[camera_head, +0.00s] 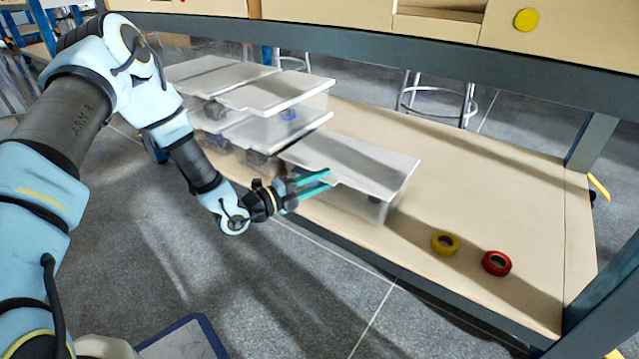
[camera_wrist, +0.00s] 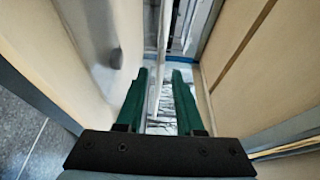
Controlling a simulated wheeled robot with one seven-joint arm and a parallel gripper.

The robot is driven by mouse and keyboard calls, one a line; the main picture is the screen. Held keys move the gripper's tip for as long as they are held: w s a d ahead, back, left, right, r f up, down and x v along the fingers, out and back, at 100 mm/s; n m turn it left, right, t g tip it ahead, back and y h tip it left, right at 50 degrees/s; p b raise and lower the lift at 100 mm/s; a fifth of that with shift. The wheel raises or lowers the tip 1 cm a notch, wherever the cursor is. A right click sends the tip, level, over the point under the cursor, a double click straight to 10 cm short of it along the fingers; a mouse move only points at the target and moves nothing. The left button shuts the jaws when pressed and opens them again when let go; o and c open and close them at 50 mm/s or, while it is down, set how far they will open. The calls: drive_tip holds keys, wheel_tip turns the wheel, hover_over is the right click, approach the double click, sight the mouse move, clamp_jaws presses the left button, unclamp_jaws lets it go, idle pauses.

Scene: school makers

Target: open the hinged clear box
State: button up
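Several clear boxes with pale flat lids stand on the wooden shelf. The rightmost one, a single clear box (camera_head: 376,207), has its lid (camera_head: 350,158) lying flat and looking closed. My gripper (camera_head: 330,179) has two green fingers, apart, at the front edge of this lid. In the wrist view, my gripper (camera_wrist: 158,72) shows a gap between the fingers, with a thin pale edge running through it. It looks like the lid's edge, but I cannot tell whether the fingers touch it. Which box the task means is not marked.
Stacked clear boxes (camera_head: 275,92) stand just left of the single box. A yellow tape roll (camera_head: 445,243) and a red tape roll (camera_head: 497,263) lie to its right on the shelf (camera_head: 500,190). A dark beam (camera_head: 430,52) crosses above; a post stands at right.

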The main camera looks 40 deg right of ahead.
clamp_jaws()
idle(1.4)
